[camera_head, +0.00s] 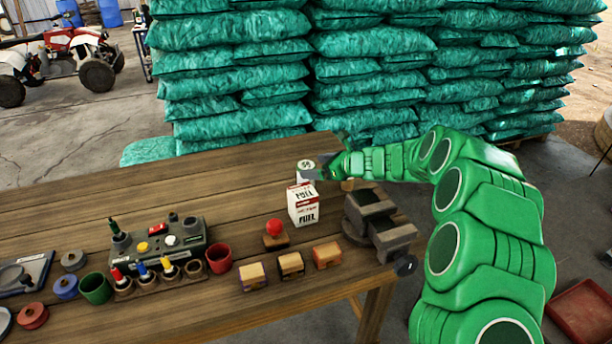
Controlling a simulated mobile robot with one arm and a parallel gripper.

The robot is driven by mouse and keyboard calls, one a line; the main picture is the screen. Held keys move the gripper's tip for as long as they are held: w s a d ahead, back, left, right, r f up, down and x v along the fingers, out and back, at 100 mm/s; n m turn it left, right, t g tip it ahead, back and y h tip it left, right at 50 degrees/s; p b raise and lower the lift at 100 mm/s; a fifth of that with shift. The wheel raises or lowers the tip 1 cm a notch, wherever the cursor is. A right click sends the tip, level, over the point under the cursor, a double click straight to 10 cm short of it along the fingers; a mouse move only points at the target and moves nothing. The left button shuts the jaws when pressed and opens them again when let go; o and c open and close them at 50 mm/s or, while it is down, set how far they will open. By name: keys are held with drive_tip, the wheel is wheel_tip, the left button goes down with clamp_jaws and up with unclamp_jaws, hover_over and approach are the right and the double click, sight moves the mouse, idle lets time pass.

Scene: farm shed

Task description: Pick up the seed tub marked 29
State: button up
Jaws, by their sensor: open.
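A small white tub (306,165) with a round pale top stands on the wooden table, behind a white and red fuel carton. Dark marks show on its top, too small to read surely as 29. The carton hides part of its lower side. My gripper (318,163) is at the end of my green arm, at the tub's right side, with dark open fingers. I cannot tell whether the fingers are around the tub or only beside it, or whether they touch it.
The fuel carton (303,205) stands just in front of the tub. A dark vise (378,226) is to the right. Small blocks, cups and a grey device (160,243) fill the front left. The table's back left is clear. Stacked green sacks (370,80) rise behind.

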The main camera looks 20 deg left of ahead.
sight(303, 164)
drive_tip(key=shift+x, duration=3.2)
drive_tip(key=c, duration=1.2)
drive_tip(key=shift+r, duration=0.1)
drive_tip(key=shift+r, duration=0.45)
wheel_tip(303, 164, up, 2)
drive_tip(key=shift+d+r, duration=0.1)
drive_tip(key=shift+r, duration=0.15)
drive_tip(key=shift+s+d+r, duration=1.35)
drive_tip(key=shift+s+r, duration=0.25)
drive_tip(key=shift+s, duration=0.3)
drive_tip(key=shift+s+d+r, duration=1.35)
drive_tip(key=shift+s+r, duration=0.2)
drive_tip(key=shift+s, duration=0.3)
drive_tip(key=shift+s+d+r, duration=1.4)
drive_tip(key=shift+s+r, duration=0.2)
drive_tip(key=shift+s, duration=0.3)
